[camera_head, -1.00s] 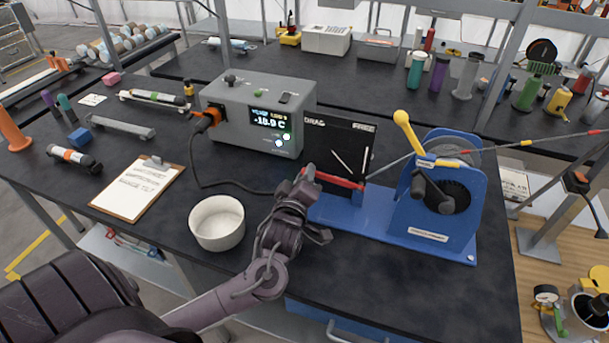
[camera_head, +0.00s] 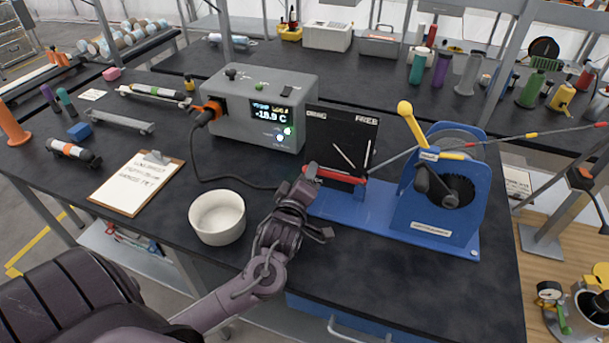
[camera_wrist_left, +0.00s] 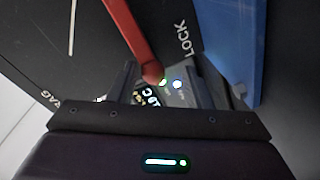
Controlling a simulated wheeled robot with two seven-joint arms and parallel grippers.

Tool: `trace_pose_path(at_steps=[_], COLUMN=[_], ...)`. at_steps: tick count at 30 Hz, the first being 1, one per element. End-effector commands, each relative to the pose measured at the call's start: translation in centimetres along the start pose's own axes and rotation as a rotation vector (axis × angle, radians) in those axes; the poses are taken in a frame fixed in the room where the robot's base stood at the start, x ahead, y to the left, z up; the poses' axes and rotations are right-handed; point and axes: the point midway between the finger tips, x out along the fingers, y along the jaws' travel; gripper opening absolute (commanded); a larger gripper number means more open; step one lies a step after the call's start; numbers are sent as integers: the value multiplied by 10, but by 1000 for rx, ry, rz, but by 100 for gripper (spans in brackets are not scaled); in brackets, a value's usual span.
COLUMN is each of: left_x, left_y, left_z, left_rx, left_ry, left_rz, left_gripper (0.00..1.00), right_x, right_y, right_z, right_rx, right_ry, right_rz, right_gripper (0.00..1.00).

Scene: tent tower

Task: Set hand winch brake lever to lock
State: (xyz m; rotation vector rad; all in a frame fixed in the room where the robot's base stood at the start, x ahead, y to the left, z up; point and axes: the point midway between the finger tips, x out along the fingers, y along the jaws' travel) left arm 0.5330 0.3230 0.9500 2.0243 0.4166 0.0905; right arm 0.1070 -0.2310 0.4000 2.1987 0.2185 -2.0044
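The blue hand winch (camera_head: 437,206) with a yellow handle (camera_head: 411,122) stands on the black bench. Its red brake lever (camera_head: 340,177) lies nearly level across the foot of a black panel (camera_head: 337,135) marked DRAG and FREE. The lever's free end points left, to my left gripper (camera_head: 307,181). In the left wrist view the red lever (camera_wrist_left: 133,35) ends between the two spread fingers (camera_wrist_left: 158,86), with gaps on both sides. The LOCK label (camera_wrist_left: 184,40) is right of the lever and DRAG is at lower left. My right gripper is not in view.
A white bowl (camera_head: 217,217) stands left of my left forearm. A grey control box (camera_head: 255,108) with a lit display and a cable sits behind. A clipboard (camera_head: 138,184) lies at left. A taut line runs from the winch to the right.

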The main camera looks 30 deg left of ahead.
Motion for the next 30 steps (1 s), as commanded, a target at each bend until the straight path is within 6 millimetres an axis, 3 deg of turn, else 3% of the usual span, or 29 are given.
trace_pose_path(at_steps=[13, 24, 30], left_x=[-6, -64, -78], left_y=[2, 0, 1], left_z=[-1, 2, 1], left_rx=[-3, -3, -1], left_ry=[2, -1, 0], left_rz=[6, 2, 4], left_gripper=[44, 44, 44], right_x=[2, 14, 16], right_y=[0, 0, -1], right_z=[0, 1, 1], right_rx=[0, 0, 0], right_ry=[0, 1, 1], right_rz=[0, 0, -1], right_gripper=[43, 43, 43])
